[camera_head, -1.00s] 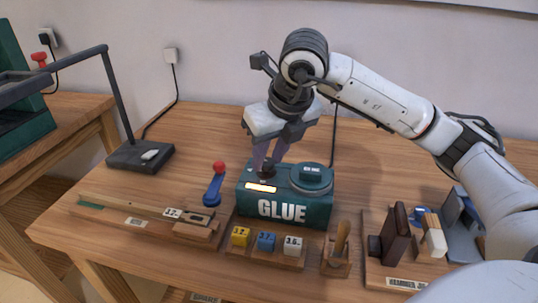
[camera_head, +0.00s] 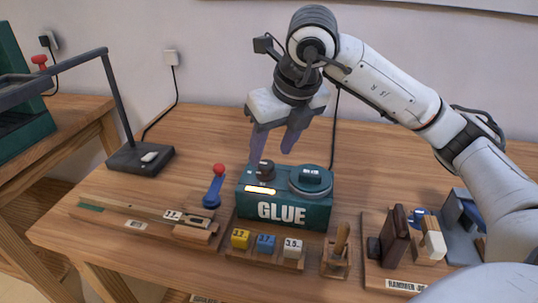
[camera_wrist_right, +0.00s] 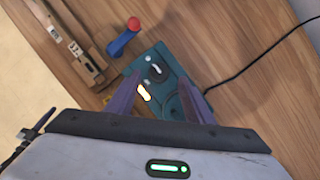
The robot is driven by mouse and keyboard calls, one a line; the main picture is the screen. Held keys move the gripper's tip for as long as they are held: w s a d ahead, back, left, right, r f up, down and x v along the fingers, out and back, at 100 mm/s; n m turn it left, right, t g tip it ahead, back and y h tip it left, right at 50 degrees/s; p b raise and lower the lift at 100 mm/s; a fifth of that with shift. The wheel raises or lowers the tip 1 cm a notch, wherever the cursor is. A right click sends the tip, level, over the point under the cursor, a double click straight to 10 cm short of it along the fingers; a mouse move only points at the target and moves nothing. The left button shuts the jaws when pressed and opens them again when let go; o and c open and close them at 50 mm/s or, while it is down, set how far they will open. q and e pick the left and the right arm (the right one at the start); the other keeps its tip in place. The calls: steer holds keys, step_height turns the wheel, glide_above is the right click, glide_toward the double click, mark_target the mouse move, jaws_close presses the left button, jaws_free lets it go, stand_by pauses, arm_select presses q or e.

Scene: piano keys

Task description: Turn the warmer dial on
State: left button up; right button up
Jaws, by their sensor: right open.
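The teal warmer box (camera_head: 285,210), marked GLUE, stands at the middle of the table. Its dark dial (camera_head: 266,170) sits on the top left, and a strip light (camera_head: 260,190) glows in front of it. In the right wrist view the dial (camera_wrist_right: 156,71) shows a pale pointer mark, and the strip light (camera_wrist_right: 144,93) glows there too. My right gripper (camera_head: 271,150) is open and empty just above the dial, apart from it, with its fingers pointing down. My left gripper is out of view.
A round lidded pot (camera_head: 310,180) sits on the box's right. Numbered yellow, blue and white blocks (camera_head: 266,243) stand in front. A red-knobbed blue lever (camera_head: 214,187) is at left, and a wooden tool rack (camera_head: 400,245) at right. A black lamp (camera_head: 140,158) stands back left.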

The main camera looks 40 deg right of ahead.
steer(key=v, duration=0.6)
steer(key=shift+r+p, duration=0.3)
steer(key=shift+s+f, duration=0.1)
steer(key=shift+s, duration=0.1)
